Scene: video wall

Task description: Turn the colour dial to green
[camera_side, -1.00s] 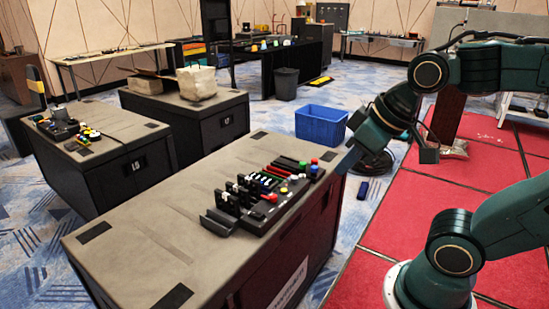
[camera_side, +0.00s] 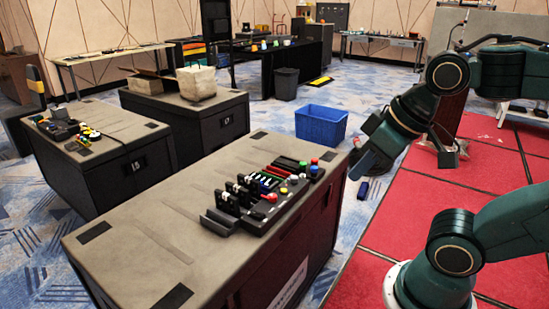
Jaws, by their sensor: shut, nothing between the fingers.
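A black control panel (camera_side: 262,216) lies on the grey-topped cabinet (camera_side: 165,243) in front. My gripper (camera_side: 358,165) is to the right of the panel, beyond the cabinet's right edge, apart from the panel. It points down and left, shut and empty; its fingers are small and dark here.
A blue crate (camera_side: 321,127) and a dark bin (camera_side: 286,84) stand on the floor behind. Two more cabinets are at the left, one with another panel (camera_side: 62,127), one with a pale bag (camera_side: 197,83). The front cabinet's left top is mostly clear.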

